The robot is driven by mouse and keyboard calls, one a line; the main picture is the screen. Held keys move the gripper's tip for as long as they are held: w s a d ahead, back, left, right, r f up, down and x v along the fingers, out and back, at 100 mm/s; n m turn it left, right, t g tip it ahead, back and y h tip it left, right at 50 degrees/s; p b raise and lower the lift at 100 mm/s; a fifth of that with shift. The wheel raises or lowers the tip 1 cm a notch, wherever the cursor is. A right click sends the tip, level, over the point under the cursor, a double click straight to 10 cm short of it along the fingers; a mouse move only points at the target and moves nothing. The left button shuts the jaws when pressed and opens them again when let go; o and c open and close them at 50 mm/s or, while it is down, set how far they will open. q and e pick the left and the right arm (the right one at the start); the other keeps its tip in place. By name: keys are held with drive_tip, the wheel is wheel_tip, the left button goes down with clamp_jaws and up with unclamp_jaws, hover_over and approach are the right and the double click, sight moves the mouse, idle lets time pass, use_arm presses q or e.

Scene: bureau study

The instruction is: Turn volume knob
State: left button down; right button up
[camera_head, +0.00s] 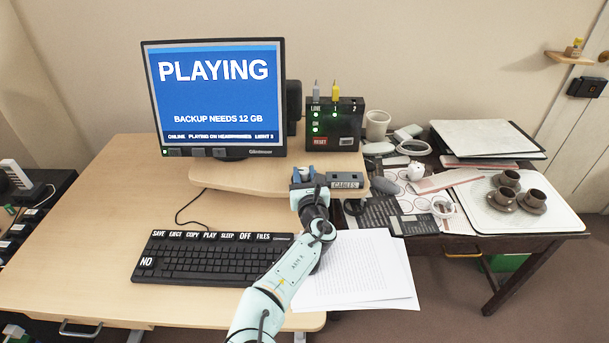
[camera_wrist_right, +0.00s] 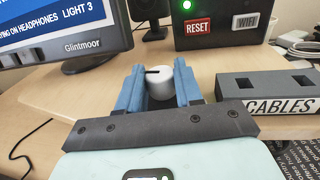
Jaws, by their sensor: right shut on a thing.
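A round white volume knob (camera_wrist_right: 160,84) with a dark mark line on its top stands on the raised wooden shelf (camera_head: 230,178), in the right wrist view. My right gripper (camera_wrist_right: 160,88) is shut on the knob, one blue finger on each side of it. In the head view my right gripper (camera_head: 303,174) reaches over the shelf's front right part, and the knob is mostly hidden there by the fingers. The monitor (camera_head: 215,95) shows "PLAYING" and "PLAYING ON HEADPHONES". My left gripper is not in view.
A grey CABLES block (camera_head: 346,181) sits just right of my right gripper. A black box (camera_head: 335,130) with green lights and a RESET label stands behind. A black keyboard (camera_head: 210,257) and papers (camera_head: 355,270) lie in front. Cups (camera_head: 510,180) stand on a tray at right.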

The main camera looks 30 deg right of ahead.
drive_tip(key=n+y, duration=0.1)
drive_tip(key=y+p, duration=0.1)
drive_tip(key=shift+s+d+r+n+t+y, duration=0.1)
drive_tip(key=shift+d+n+t+y, duration=0.2)
drive_tip(key=shift+n+t, duration=0.1)
drive_tip(key=n+y, duration=0.2)
drive_tip(key=y, duration=0.1)
drive_tip(key=shift+t+p, duration=0.3)
drive_tip(key=shift+p, duration=0.1)
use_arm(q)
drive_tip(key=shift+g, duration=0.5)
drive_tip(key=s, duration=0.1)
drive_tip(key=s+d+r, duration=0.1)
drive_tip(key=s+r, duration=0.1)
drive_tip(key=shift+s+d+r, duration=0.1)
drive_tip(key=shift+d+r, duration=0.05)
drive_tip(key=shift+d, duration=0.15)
use_arm(e)
drive_tip(key=shift+n+y, duration=0.3)
drive_tip(key=shift+y, duration=0.2)
drive_tip(key=o, duration=1)
drive_tip(key=shift+o, duration=0.2)
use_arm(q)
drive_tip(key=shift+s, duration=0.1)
